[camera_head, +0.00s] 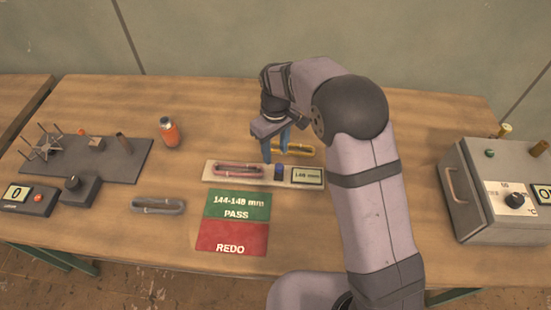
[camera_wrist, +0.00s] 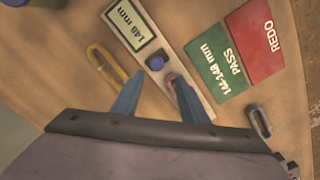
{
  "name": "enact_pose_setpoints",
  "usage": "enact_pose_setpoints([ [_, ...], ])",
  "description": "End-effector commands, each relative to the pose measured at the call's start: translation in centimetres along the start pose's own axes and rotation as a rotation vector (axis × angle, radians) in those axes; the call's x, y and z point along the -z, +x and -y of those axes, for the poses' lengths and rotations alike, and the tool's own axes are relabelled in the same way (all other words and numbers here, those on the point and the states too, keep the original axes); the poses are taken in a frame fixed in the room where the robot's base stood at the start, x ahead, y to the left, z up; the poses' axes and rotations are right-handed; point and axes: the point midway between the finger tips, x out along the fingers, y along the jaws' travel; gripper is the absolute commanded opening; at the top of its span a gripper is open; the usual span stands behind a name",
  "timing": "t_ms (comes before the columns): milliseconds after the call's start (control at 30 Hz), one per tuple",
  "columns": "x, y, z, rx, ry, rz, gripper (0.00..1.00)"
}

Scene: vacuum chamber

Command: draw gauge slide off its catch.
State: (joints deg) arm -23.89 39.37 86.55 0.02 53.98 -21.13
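The gauge is a pale board (camera_head: 228,181) lying flat on the table. It carries a red link (camera_head: 240,171), a blue slide knob (camera_head: 279,172) and a display (camera_head: 307,176). In the wrist view the display (camera_wrist: 133,27) appears to read 148 mm, and the blue knob (camera_wrist: 155,63) lies just beyond my fingertips. The red link (camera_wrist: 172,78) is mostly hidden by my right-hand finger in that view. My gripper (camera_head: 278,150) points down over the gauge near the knob. Its blue fingers (camera_wrist: 159,80) are apart with nothing held between them. Contact with the knob is not visible.
A yellow link (camera_head: 299,150) lies behind the gauge, and a grey link (camera_head: 158,205) lies to its left. A green PASS and red REDO card (camera_head: 234,221) lies in front. An orange bottle (camera_head: 169,132) stands back left. A metal box (camera_head: 496,195) stands right.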

Motion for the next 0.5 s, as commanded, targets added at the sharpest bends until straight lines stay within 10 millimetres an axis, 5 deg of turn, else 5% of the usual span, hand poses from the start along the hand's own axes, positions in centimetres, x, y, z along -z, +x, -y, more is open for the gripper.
enact_pose_setpoints([
  [500, -0.1, -1.6, 0.0, 0.001, 0.000, 0.001, 0.40],
])
